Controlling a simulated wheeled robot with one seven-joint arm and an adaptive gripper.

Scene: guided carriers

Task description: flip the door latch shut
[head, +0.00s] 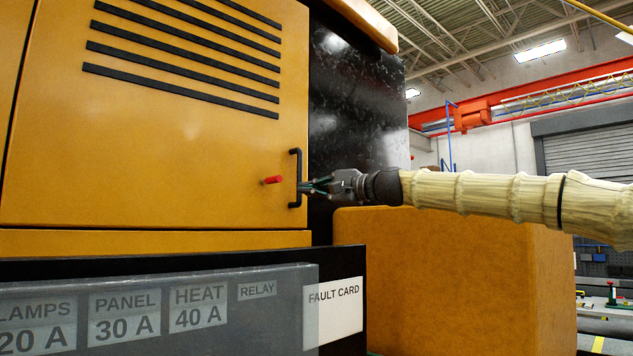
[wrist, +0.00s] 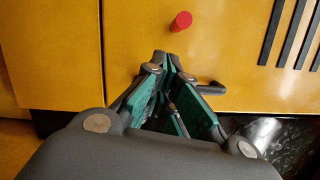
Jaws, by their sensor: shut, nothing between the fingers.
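The yellow door (head: 160,150) looks closed, its face flush with the yellow body around it. The latch (head: 272,180) shows as a small red grip on the door's lower right, lying roughly level; it also shows in the wrist view (wrist: 180,21) beyond my fingertips. A black upright handle (head: 295,178) stands to its right, near the door's edge. My gripper (head: 303,187) is shut and empty, its fingertips at the handle in the picture and short of the latch. In the wrist view the fingers (wrist: 167,58) partly cover the handle (wrist: 208,88). Whether they touch it, I cannot tell.
Black vent slats (head: 185,55) cross the upper door. Below are a grey labelled fuse panel (head: 240,325) and a white fault card (head: 333,310). A yellow block (head: 450,270) stands under my arm. Open hall lies to the right.

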